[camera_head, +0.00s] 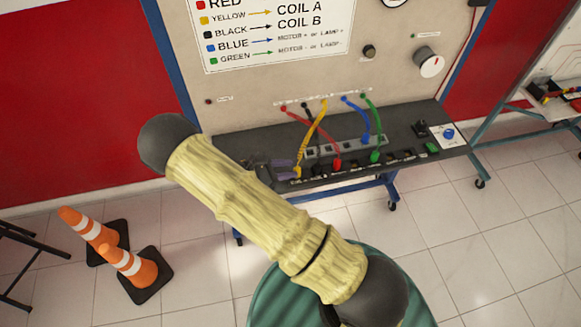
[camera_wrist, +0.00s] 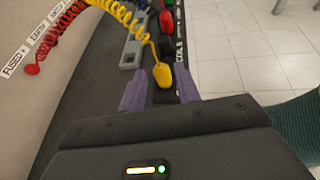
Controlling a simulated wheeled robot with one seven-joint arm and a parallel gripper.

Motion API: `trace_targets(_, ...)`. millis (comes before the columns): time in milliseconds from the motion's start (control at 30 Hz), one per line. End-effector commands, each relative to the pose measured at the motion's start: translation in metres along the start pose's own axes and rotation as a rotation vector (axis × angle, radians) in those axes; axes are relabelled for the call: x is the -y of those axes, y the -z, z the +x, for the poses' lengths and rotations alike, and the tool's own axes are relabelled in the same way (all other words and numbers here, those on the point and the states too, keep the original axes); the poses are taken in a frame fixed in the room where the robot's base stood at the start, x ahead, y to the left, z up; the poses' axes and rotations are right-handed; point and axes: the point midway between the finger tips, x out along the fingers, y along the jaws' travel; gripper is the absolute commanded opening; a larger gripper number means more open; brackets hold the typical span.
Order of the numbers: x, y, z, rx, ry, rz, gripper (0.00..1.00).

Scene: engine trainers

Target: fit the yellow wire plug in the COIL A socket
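The yellow wire plug (camera_wrist: 162,75) stands upright at a black socket block (camera_wrist: 164,96) at the near end of the row in the wrist view. Its coiled yellow wire rises from it to the panel. Lettering that looks like COIL shows beside the block, but I cannot read which letter follows. The plug also shows in the head view (camera_head: 297,172), at the bench's left front. My gripper (camera_wrist: 160,90) has its purple fingers apart on either side of the plug and block, with a gap at the left. In the head view, my gripper (camera_head: 282,163) is left of the plug. How deep the plug sits is hidden.
Red (camera_head: 337,161), green (camera_head: 376,156) and blue (camera_head: 366,139) plugs stand farther right on the dark bench (camera_head: 225,146). Their wires hang from the upright panel (camera_head: 260,110). Two orange cones (camera_head: 133,265) stand on the floor at left.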

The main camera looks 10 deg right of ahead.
Motion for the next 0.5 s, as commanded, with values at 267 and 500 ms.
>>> trace_targets(267, 0.0001, -0.0009, -0.0053, 0.0, 0.0, 0.0, 0.32)
trace_targets(500, -0.0002, -0.0067, -0.0075, 0.0, 0.0, 0.001, 0.32)
